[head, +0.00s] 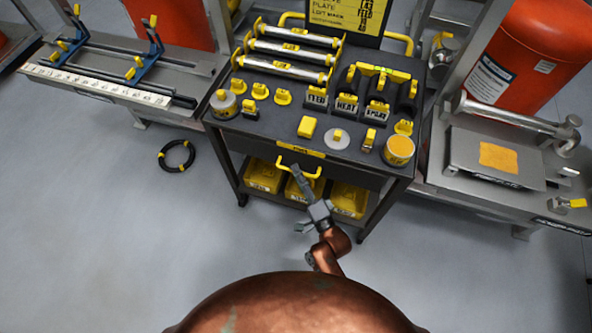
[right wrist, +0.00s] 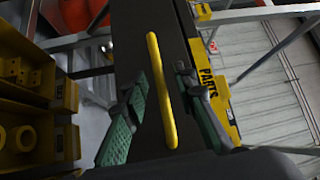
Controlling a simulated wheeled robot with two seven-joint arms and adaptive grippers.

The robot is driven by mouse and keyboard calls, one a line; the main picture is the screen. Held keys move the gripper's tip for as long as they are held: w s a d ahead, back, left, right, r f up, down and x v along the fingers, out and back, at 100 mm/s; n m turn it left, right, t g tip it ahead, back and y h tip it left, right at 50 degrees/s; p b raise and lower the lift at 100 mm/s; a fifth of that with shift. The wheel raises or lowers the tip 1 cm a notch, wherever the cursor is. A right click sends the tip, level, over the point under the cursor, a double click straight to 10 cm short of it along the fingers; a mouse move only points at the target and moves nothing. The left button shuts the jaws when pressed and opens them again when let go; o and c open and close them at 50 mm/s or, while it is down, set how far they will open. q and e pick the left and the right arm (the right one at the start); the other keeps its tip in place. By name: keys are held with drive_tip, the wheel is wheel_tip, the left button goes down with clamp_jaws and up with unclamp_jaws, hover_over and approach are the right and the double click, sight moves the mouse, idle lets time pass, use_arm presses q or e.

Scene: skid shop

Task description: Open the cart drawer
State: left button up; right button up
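The dark tool cart (head: 340,212) stands in the middle of the head view. Its drawer front (head: 345,173) appears shut and flush below the top. The drawer's yellow bar handle (head: 299,170) shows on the front and in the right wrist view (right wrist: 160,90). My right gripper (head: 303,180) is at the handle. In the right wrist view its two greenish fingers (right wrist: 163,98) are spread, one on each side of the bar, with gaps between bar and fingers. My left gripper is in neither view.
Yellow bins (head: 263,175) sit on the shelf under the drawer. The cart top (head: 275,124) carries tools and yellow-labelled items. A black cable ring (head: 177,156) lies on the floor at left. Steel benches (head: 480,165) flank the cart. Floor in front is clear.

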drive_tip(key=shift+w+a+r, duration=0.1)
drive_tip(key=shift+w+a, duration=0.2)
drive_tip(key=shift+w, duration=0.3)
drive_tip(key=shift+c, duration=0.7)
clamp_jaws()
